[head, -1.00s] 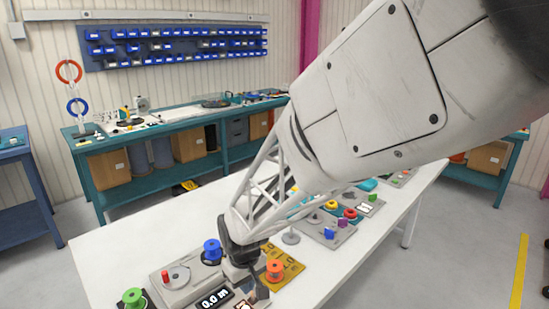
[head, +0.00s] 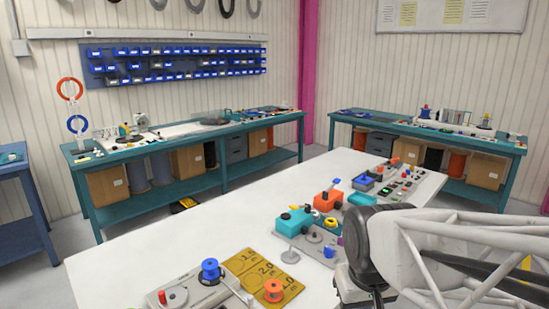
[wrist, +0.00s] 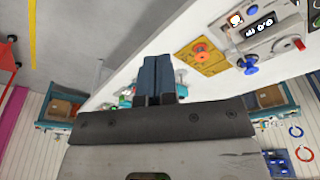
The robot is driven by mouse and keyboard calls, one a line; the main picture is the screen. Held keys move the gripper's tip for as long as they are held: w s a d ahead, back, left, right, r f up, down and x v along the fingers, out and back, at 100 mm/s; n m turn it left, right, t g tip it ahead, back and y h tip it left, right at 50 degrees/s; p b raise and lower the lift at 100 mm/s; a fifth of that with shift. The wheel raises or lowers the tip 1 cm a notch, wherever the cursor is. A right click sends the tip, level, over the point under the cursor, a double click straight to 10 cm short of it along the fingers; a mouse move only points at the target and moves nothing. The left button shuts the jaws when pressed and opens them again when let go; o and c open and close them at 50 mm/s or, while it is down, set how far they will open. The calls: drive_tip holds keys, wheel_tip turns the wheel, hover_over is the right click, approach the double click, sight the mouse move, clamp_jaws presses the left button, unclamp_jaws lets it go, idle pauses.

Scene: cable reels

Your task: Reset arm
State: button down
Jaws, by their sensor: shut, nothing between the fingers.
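My gripper (wrist: 159,78) shows in the wrist view as two dark blue fingers pressed together, with nothing between them. In the head view my arm comes in from the right edge, its dark wrist at the lower right over the near side of the white table (head: 150,245). The fingertips are hard to make out there. My gripper is apart from both reels.
An orange box (head: 328,199), a teal box (head: 295,222) and grey panels with knobs line the table toward the back right. Teal workbenches (head: 190,141) stand along the walls. The table's left back part is bare.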

drive_tip(key=s+d+r+m, duration=0.1)
drive_tip(key=s+d, duration=0.2)
drive_tip(key=s, duration=0.2)
drive_tip(key=shift+s+d+r+m, duration=0.3)
idle(0.9)
